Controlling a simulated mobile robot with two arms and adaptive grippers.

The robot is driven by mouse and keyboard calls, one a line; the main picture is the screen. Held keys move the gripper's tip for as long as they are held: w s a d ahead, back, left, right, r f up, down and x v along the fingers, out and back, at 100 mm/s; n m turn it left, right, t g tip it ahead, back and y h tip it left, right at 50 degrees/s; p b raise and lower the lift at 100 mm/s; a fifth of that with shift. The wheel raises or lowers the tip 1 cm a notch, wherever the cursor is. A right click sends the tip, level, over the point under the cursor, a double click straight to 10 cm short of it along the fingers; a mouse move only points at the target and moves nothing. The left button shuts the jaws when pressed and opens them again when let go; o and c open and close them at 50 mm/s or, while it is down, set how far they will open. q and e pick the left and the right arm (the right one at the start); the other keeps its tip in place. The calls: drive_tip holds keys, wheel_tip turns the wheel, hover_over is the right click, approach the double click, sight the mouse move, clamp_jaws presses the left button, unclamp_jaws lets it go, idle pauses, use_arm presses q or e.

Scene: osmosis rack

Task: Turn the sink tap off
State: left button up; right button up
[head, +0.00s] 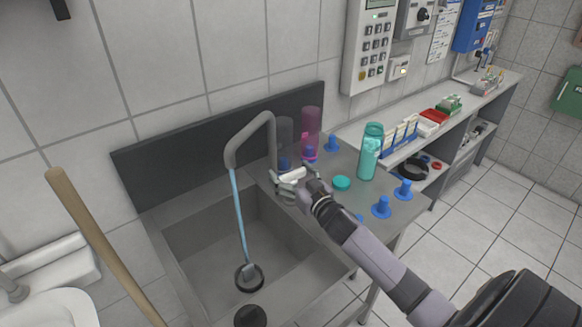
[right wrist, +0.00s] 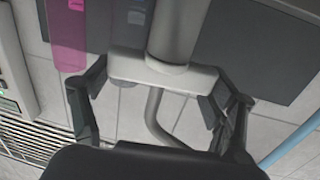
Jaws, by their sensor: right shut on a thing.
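The grey gooseneck tap (head: 252,130) stands at the right side of the sink (head: 190,255), its spout curving over the basin. A blue stream of water (head: 240,225) runs from the spout to the drain. The tap's pale lever handle (head: 291,178) is at the foot of the tap. My right gripper (head: 290,186) is shut on this handle. In the right wrist view the handle (right wrist: 150,71) lies crosswise between the two dark fingers of the gripper (right wrist: 160,95), with the tap's post rising behind it. My left gripper is not seen.
Pink (head: 312,122) and teal (head: 371,150) bottles and several blue pegs (head: 381,207) stand on the counter beside the tap. A teal lid (head: 342,183) lies near my right gripper. A wooden pole (head: 95,235) leans at the left. Open floor lies at the right.

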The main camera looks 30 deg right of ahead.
drive_tip(key=shift+n+y+p, duration=0.3)
drive_tip(key=shift+n+y, duration=0.3)
drive_tip(key=shift+y, duration=0.3)
drive_tip(key=o, duration=1.2)
drive_tip(key=shift+s, duration=0.1)
drive_tip(key=s, duration=0.8)
drive_tip(key=s+d, duration=0.1)
drive_tip(key=s, duration=0.2)
drive_tip(key=shift+s, duration=0.4)
